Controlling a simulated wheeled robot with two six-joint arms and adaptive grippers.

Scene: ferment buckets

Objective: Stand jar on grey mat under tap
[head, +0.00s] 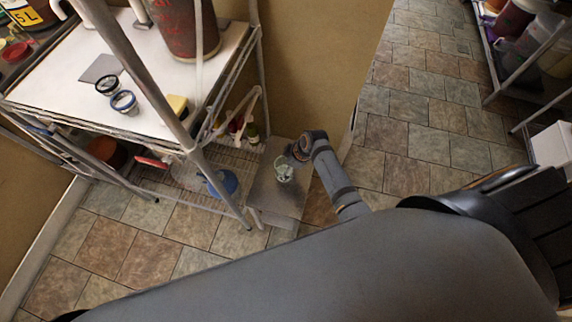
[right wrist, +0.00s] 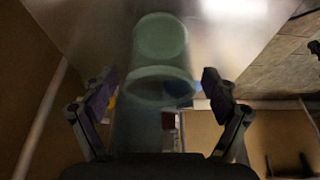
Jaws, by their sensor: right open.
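A small pale green glass jar (head: 284,172) stands on a low grey stand (head: 268,199) beside the rack. In the right wrist view the jar (right wrist: 160,62) shows ahead of and between my two fingers, with gaps at both sides. My right gripper (head: 291,157) is open at the jar and holds nothing; its fingers (right wrist: 160,90) also show apart in the right wrist view. The grey mat (head: 100,67) lies flat on the rack's white top. A tap is hard to make out; a white pipe-like piece stands behind the mat. My left gripper is not in view.
Two round dark- and blue-rimmed items (head: 123,101) sit near the mat. A red bucket (head: 186,35) and a yellow block (head: 177,106) are also on the white top (head: 160,72). A rack post stands between the mat and the stand. Open tiled floor lies to the right.

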